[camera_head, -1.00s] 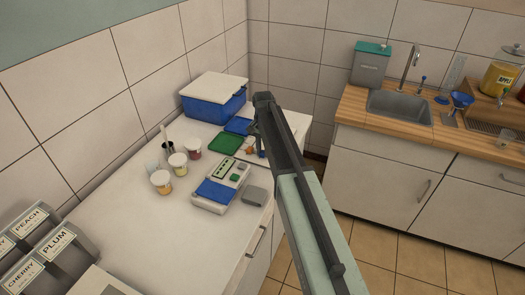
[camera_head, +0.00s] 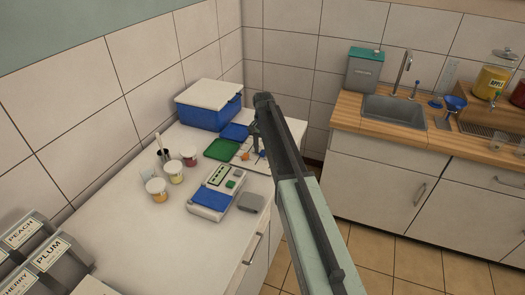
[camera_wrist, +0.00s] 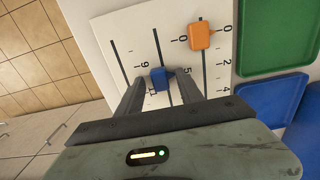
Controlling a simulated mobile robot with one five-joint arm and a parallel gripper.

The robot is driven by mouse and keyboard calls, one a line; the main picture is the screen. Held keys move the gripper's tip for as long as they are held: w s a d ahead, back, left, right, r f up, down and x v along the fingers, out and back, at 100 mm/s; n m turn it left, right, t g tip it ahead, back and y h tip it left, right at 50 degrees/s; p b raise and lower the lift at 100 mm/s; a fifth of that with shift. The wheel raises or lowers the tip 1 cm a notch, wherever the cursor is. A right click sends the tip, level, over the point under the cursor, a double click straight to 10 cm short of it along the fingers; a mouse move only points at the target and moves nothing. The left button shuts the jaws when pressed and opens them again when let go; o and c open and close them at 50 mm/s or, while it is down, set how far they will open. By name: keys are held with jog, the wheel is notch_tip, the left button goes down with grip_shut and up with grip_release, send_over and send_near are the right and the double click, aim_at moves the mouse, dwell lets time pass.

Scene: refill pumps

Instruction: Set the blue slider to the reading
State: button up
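The blue slider (camera_wrist: 159,79) sits on a dark slot of a white scale board (camera_wrist: 134,27) in the wrist view. Printed numbers, among them 9 and 11, lie just left of it. My gripper (camera_wrist: 160,82) is open, one finger on each side of the blue slider, with small gaps that look clear. An orange slider (camera_wrist: 201,36) sits on another slot, up and to the right. In the head view the board (camera_head: 262,165) is partly behind my arm, and my gripper is mostly hidden. A white device with a small display (camera_head: 217,175) stands nearby; its reading is too small to tell.
Green (camera_wrist: 280,35) and blue (camera_wrist: 268,105) trays lie right of the board in the wrist view. A lidded blue box (camera_head: 209,108), several small jars (camera_head: 175,172) and a grey block (camera_head: 251,203) share the white counter. A sink counter (camera_head: 430,130) stands at right.

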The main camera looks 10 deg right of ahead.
aim_at(263, 152)
notch_tip(263, 152, up, 8)
jog(key=p, duration=0.8)
jog(key=shift+f, duration=0.1)
jog(key=shift+a+f, duration=0.1)
jog(key=shift+f, duration=0.05)
jog(key=s+a+f+n+b, duration=0.1)
jog(key=s+n, duration=0.2)
jog(key=s, duration=1.2)
jog(key=s+a+f+n+b, duration=0.1)
jog(key=s+n, duration=0.2)
jog(key=s, duration=1.3)
jog(key=shift+n, duration=0.4)
